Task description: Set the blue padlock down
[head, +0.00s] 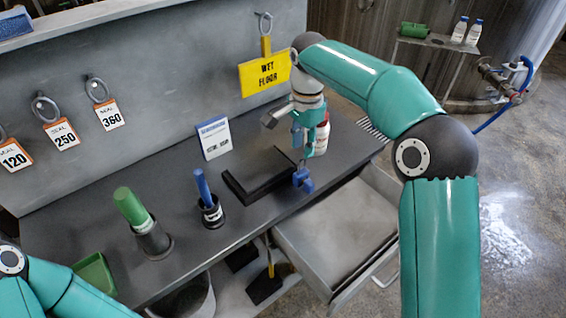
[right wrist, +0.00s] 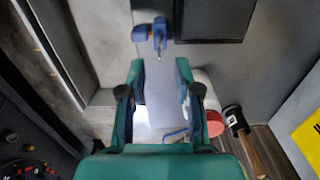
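The blue padlock (head: 303,180) is at the counter's front edge, by the right end of a flat black tray (head: 262,178). In the right wrist view the padlock (right wrist: 150,33) shows beyond my fingertips, with a gap between. Whether it rests on the counter or the tray is hard to tell. My right gripper (head: 301,148) points down above the padlock. Its two fingers (right wrist: 160,66) are apart with nothing between them. My left arm shows at the lower left, but its gripper is out of view.
An open grey drawer (head: 335,235) juts out below the counter (head: 165,195). A white bottle with a red label (head: 321,135) stands close beside my right gripper. A blue-handled tool in a black cup (head: 208,205) and a white sign card (head: 213,137) stand left.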

